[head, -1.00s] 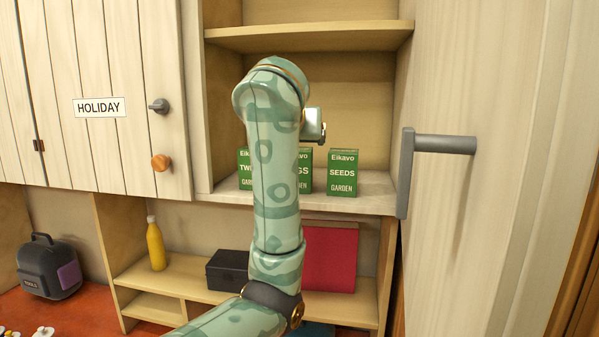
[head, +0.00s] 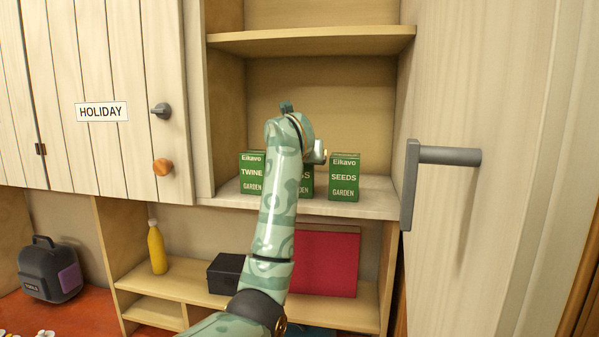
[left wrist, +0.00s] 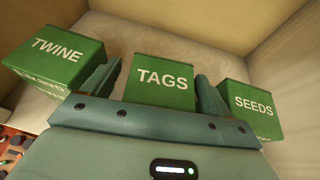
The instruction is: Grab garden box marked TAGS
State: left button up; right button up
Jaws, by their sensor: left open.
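The green TAGS box (left wrist: 163,80) stands on the shelf between two other green boxes. In the left wrist view it lies between the two fingers of my left gripper (left wrist: 152,92), which is open, one finger on each side. I cannot tell whether the fingers touch it. In the head view my arm covers most of the TAGS box (head: 307,181), and only its right edge shows. My right gripper is in neither view.
The TWINE box (head: 251,173) stands left of TAGS and the SEEDS box (head: 344,177) right of it. An upper shelf (head: 310,40) is above. A cabinet door with a grey handle (head: 448,156) is at right. A closed HOLIDAY door (head: 85,150) is at left.

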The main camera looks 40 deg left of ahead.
pick_arm(q)
jog(key=shift+s+d, duration=0.1)
jog(key=c, duration=1.1)
jog(key=shift+r, duration=0.1)
jog(key=shift+c, duration=0.2)
